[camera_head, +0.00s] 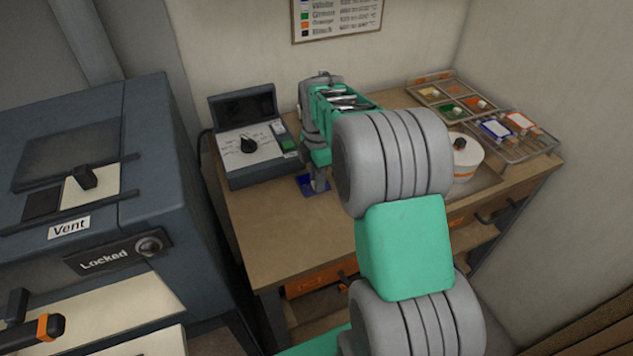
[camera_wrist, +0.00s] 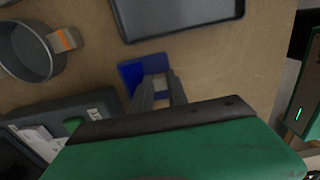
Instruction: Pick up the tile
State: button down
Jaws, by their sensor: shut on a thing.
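The blue tile (camera_head: 304,184) shows at the left part of the wooden table, just in front of the control box. In the wrist view the tile (camera_wrist: 131,76) lies at the fingertips of my gripper (camera_wrist: 160,86), with a darker blue patch between and beside the fingers. My gripper (camera_head: 318,184) points down and is shut on the tile. The fingers cover part of it. I cannot tell whether the tile touches the tabletop or is slightly above it.
A control box (camera_head: 250,150) stands close behind the tile. A kiln (camera_head: 90,190) marked "Locked" is at the left. The wrist view shows a metal pan (camera_wrist: 30,58).

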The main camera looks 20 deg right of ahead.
jog(key=shift+r, duration=0.15)
jog(key=shift+r, duration=0.35)
notch_tip(320, 180, up, 3)
jog(key=shift+s+f+b, duration=0.15)
jog(key=shift+b, duration=0.15)
jog(key=s+a+r, duration=0.2)
jog(key=s+r, duration=1)
jog(key=s, duration=0.1)
jog(key=shift+s+a+r, duration=0.2)
jog(key=shift+s+a, duration=0.05)
jog(key=shift+a, duration=0.05)
